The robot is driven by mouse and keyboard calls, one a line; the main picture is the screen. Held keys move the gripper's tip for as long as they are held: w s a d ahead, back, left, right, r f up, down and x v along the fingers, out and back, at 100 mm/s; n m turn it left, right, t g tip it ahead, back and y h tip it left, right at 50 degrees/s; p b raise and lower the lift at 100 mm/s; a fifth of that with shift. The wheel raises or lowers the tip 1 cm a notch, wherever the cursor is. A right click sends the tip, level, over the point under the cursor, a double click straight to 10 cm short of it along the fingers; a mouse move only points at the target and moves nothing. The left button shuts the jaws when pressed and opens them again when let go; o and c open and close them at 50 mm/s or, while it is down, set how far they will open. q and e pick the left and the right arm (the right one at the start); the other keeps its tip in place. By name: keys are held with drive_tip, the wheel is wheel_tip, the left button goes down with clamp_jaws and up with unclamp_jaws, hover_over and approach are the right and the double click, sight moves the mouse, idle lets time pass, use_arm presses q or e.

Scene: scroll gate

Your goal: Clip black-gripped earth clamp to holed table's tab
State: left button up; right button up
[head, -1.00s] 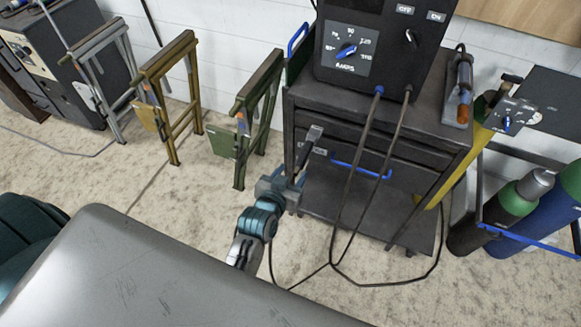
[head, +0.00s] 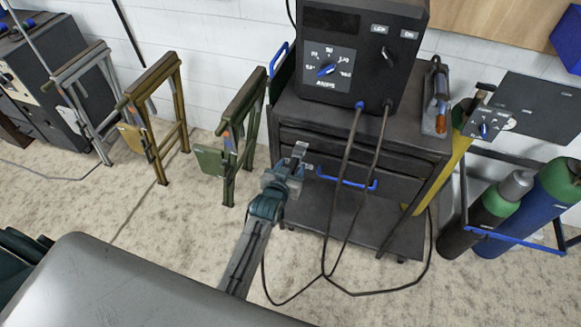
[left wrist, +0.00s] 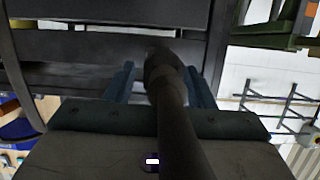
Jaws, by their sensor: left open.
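A grey clamp-like piece (head: 299,152), probably the earth clamp, stands upright against the left front of the black cart in the head view. My left gripper (head: 290,172) is open at its lower end; the overlap hides where they meet. In the left wrist view, a dark rounded grip (left wrist: 165,75) runs between the two blue fingers of the left gripper (left wrist: 160,88), with visible gaps on both sides. Its near end passes close under the camera. No holed table or tab can be made out. My right gripper is not in view.
The black cart (head: 330,215) carries a welding machine (head: 360,50) whose two cables (head: 345,180) loop on the floor. Folded trestles, one green (head: 240,130) and one ochre (head: 150,110), stand left. Gas cylinders (head: 500,205) stand right.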

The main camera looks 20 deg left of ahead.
use_arm(q)
clamp_jaws()
idle(0.4)
drive_tip(key=shift+s+f, duration=0.15)
drive_tip(key=shift+f, duration=0.05)
idle(0.3)
drive_tip(key=shift+s, duration=0.1)
drive_tip(key=shift+s+r, duration=0.2)
drive_tip(key=shift+s+p, duration=0.15)
drive_tip(key=shift+p, duration=0.25)
drive_tip(key=s+p, duration=0.3)
drive_tip(key=s, duration=0.4)
drive_tip(key=shift+s+p, duration=0.2)
drive_tip(key=shift+p, duration=0.15)
idle(1.0)
